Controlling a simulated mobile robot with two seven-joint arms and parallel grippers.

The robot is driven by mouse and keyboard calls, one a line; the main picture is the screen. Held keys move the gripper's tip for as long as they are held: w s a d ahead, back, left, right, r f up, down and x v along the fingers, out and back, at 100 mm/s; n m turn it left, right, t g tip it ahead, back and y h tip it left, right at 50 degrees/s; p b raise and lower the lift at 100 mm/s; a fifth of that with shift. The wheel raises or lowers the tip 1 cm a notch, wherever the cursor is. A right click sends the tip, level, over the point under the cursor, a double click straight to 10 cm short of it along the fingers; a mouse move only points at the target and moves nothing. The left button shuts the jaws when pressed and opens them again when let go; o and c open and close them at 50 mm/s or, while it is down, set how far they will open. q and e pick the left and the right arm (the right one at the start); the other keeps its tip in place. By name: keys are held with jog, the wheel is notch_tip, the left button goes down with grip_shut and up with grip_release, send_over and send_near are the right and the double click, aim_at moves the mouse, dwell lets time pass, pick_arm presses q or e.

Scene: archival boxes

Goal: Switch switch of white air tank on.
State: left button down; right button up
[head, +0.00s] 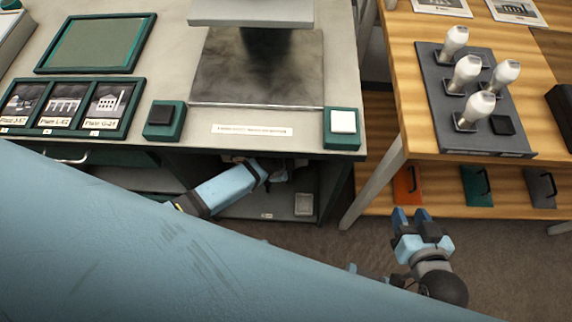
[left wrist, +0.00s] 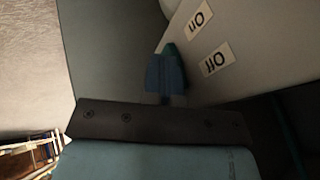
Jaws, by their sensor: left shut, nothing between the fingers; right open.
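My left arm reaches into the open space under the grey counter in the head view, and its gripper (head: 276,172) is mostly hidden in shadow there. In the left wrist view my left gripper (left wrist: 165,78) is shut and empty. Its blue fingertips are close beside a pale surface, probably the white air tank (left wrist: 236,78), with an "On" label (left wrist: 201,19) and an "Off" label (left wrist: 216,58). A small dark green part (left wrist: 170,49) shows just past the fingertips; I cannot tell whether it is the switch or whether they touch. My right gripper (head: 411,215) is open and empty.
The counter holds a green button box with a black button (head: 162,114), another with a white button (head: 343,121), and framed plates (head: 72,105). A wooden table (head: 410,110) with a tray of white-topped objects stands right. Floor (head: 350,235) between them is clear.

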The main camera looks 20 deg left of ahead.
pick_arm(q)
jog(key=shift+r, duration=0.15)
pick_arm(e)
jog(key=shift+r, duration=0.1)
pick_arm(q)
jog(key=shift+r+p, duration=0.7)
jog(key=shift+p, duration=0.2)
pick_arm(e)
jog(key=shift+r, duration=0.85)
